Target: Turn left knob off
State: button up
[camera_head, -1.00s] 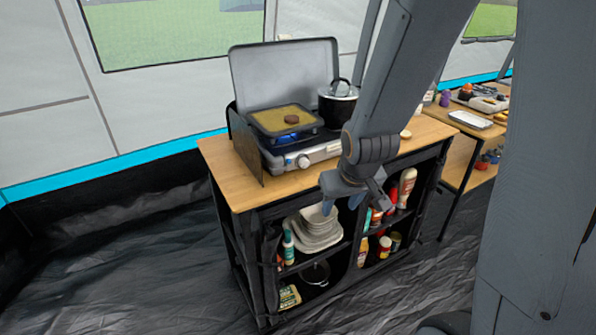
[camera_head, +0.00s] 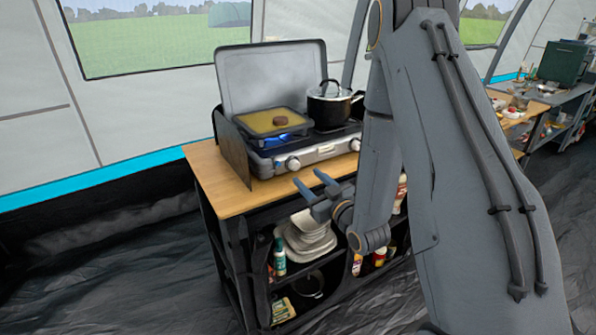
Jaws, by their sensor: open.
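The camping stove (camera_head: 318,152) stands on the wooden counter with its lid raised. Its left knob (camera_head: 293,163) is a round knob on the front panel. The right knob (camera_head: 355,145) is at the panel's right end, close to my arm. A blue flame (camera_head: 279,139) shows under the yellow-filled pan (camera_head: 262,124) on the left burner. My gripper (camera_head: 308,184) is open and empty, in front of and a little below the stove's front panel, its fingers pointing up and left toward the left knob. It appears apart from the knob.
A black pot with a lid (camera_head: 331,104) sits on the right burner. The counter (camera_head: 214,168) has bare wood at the left and front. Plates (camera_head: 303,241) and bottles fill the shelves below. Another table (camera_head: 528,108) stands at the right.

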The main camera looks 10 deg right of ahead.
aim_at(296, 166)
jog(key=p+x, duration=0.1)
jog(key=x, duration=0.6)
jog(key=shift+w+a, duration=0.1)
jog(key=c, duration=1.1)
jog(key=shift+o, duration=0.2)
